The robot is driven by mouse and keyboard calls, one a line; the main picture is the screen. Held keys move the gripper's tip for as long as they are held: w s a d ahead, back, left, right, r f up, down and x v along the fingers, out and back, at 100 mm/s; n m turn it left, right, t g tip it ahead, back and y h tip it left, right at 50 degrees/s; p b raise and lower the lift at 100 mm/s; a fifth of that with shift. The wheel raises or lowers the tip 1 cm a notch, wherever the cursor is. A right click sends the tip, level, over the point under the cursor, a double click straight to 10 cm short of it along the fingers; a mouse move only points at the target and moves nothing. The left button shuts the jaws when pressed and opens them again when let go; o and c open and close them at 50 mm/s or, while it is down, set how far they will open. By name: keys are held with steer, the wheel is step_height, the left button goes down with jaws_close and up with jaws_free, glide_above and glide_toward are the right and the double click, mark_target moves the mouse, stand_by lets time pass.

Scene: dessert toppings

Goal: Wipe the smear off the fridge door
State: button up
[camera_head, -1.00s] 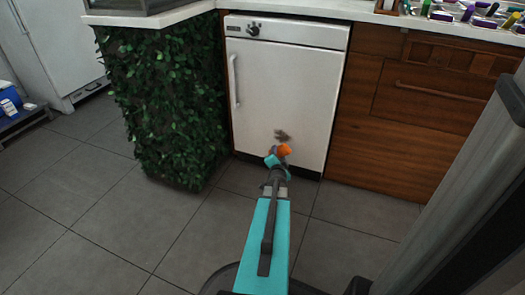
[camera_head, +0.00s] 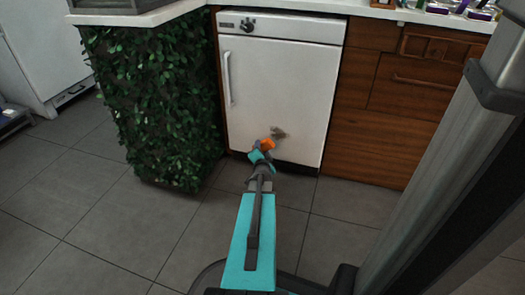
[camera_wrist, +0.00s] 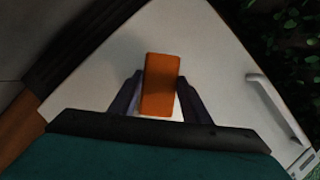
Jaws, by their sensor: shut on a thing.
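The white fridge door (camera_head: 277,90) is closed, with a grey-brown smear (camera_head: 278,132) low on its right half. My gripper (camera_head: 262,150) is in front of the lower door, just below and left of the smear in the picture. It is shut on an orange block-like sponge (camera_head: 268,144). In the wrist view the sponge (camera_wrist: 161,84) sits between the two dark fingers, with the fridge door (camera_wrist: 215,65) behind it. The smear does not show in the wrist view. I cannot tell whether the sponge touches the door.
A leafy green panel (camera_head: 150,110) stands left of the fridge, and wooden drawers (camera_head: 375,120) stand to its right. The door has a vertical handle (camera_head: 228,78) at its left. Toppings (camera_head: 465,8) sit on the counter. Grey tiled floor (camera_head: 110,215) is clear at the left.

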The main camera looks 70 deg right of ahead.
steer(key=shift+d+r+p, duration=0.1)
steer(key=shift+d+p, duration=0.95)
steer(key=shift+d, duration=0.55)
steer(key=shift+d+p, duration=0.7)
steer(key=shift+d, duration=0.7)
steer(key=shift+w+d+p, duration=0.1)
steer(key=shift+d+p, duration=0.85)
steer(key=shift+p, duration=0.05)
steer(key=shift+s+p, duration=0.35)
steer(key=shift+p, duration=0.3)
steer(key=s+p, duration=0.2)
steer(key=p, duration=0.2)
steer(key=shift+s, duration=0.3)
steer(key=shift+s+p, duration=0.1)
steer(key=shift+p, duration=0.2)
